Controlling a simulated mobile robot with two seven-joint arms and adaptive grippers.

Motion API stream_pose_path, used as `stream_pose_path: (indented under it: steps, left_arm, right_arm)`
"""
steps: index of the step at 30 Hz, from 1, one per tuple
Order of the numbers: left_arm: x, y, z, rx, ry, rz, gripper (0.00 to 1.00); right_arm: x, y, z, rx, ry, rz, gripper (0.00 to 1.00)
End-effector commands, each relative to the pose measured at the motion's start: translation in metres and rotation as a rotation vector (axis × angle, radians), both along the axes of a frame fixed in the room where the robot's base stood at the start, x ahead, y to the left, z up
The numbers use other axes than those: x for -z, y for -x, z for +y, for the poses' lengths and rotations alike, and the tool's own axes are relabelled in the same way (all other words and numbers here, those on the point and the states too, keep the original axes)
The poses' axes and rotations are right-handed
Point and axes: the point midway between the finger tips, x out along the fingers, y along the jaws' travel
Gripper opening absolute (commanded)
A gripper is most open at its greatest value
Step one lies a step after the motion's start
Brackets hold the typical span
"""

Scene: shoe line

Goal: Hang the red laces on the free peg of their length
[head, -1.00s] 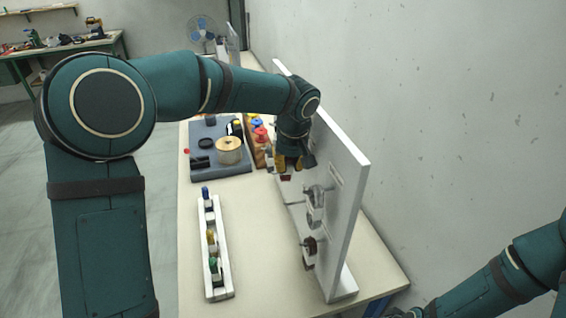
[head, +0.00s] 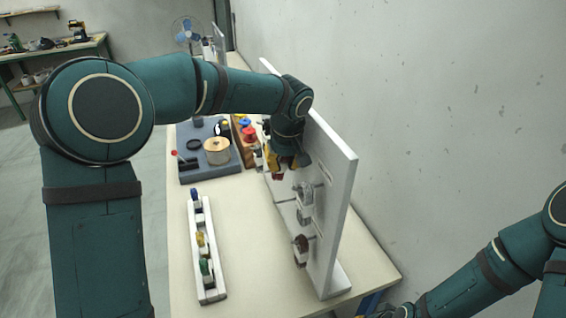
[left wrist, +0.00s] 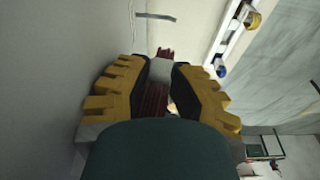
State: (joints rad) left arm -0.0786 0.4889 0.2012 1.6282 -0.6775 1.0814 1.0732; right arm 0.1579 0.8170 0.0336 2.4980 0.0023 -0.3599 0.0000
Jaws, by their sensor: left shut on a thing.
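My left gripper (head: 284,163) is shut on the red laces (head: 278,177), close to the face of the upright white peg panel (head: 338,190). In the left wrist view the dark red laces (left wrist: 152,100) are a bundle with a white band, between the yellow-padded fingers. Lower on the panel, one peg carries a grey-white bundle (head: 304,190) and another carries a brown bundle (head: 300,246). A bare metal peg (left wrist: 155,16) shows ahead of the fingers in the left wrist view. My arm hides the panel's far part. My right arm enters at lower right; its gripper is out of view.
A narrow white rack (head: 212,287) with blue, yellow and green items stands on the table (head: 245,265) left of the panel. The table between rack and panel is clear.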

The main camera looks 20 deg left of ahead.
Motion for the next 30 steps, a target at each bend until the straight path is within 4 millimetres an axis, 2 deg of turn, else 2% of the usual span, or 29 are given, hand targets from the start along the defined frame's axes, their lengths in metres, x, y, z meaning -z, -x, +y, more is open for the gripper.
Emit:
stream_pose_path:
  steps: [2, 3, 5, 6, 20, 23, 30]
  left_arm:
    - [0.0, -0.003, 0.0, 0.005, 0.002, -0.01, 0.0]
    - [-0.001, -0.003, 0.0, 0.005, 0.002, -0.01, 0.32]
    - [-0.001, -0.003, 0.0, 0.005, 0.002, -0.01, 0.53]
    - [-0.001, -0.003, 0.0, 0.005, 0.002, -0.01, 0.56]
    - [-0.006, -0.003, -0.002, 0.003, 0.005, -0.015, 0.56]
    - [-0.017, -0.001, -0.004, 0.005, 0.005, -0.019, 0.56]
    - [-0.058, 0.01, -0.008, 0.009, 0.004, -0.024, 0.56]
  right_arm:
    - [0.0, 0.0, 0.0, 0.0, 0.0, 0.0, 0.0]
    - [0.0, 0.0, 0.0, 0.0, 0.0, 0.0, 0.0]
    - [0.0, 0.0, 0.0, 0.0, 0.0, 0.0, 0.0]
    - [0.0, 0.0, 0.0, 0.0, 0.0, 0.0, 0.0]
    - [0.0, 0.0, 0.0, 0.0, 0.0, 0.0, 0.0]
    - [0.0, 0.0, 0.0, 0.0, 0.0, 0.0, 0.0]
    - [-0.001, 0.0, 0.0, 0.0, 0.0, 0.0, 0.0]
